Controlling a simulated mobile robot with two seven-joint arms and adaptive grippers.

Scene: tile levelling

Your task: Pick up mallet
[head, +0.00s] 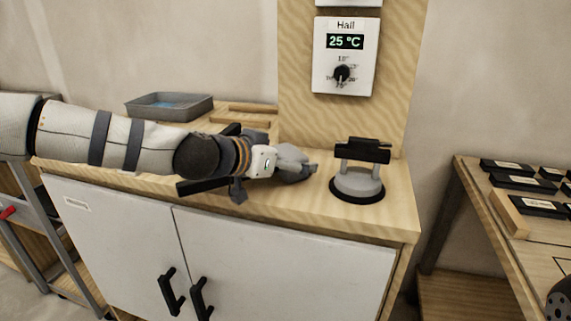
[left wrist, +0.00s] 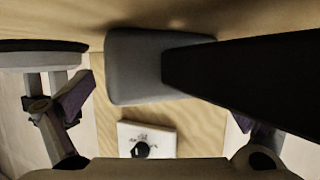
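The mallet lies on the cabinet top. Its grey head shows large in the left wrist view (left wrist: 135,65), with the thick black handle running right and towards the camera. In the head view, part of the black handle (head: 203,186) sticks out below my left forearm; the rest is mostly hidden by my wrist. My left gripper (head: 296,163) is over the cabinet top, close to the mallet. In the left wrist view its fingers are spread wide, with the mallet across the gap and the handle covering part of the right finger. My right gripper is not in view.
A suction lifter (head: 358,186) stands just right of my left gripper. A grey tub (head: 168,106) is behind my forearm. A wooden panel with a thermostat (head: 345,56) rises behind. A table (head: 500,240) with black boxes stands at the right.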

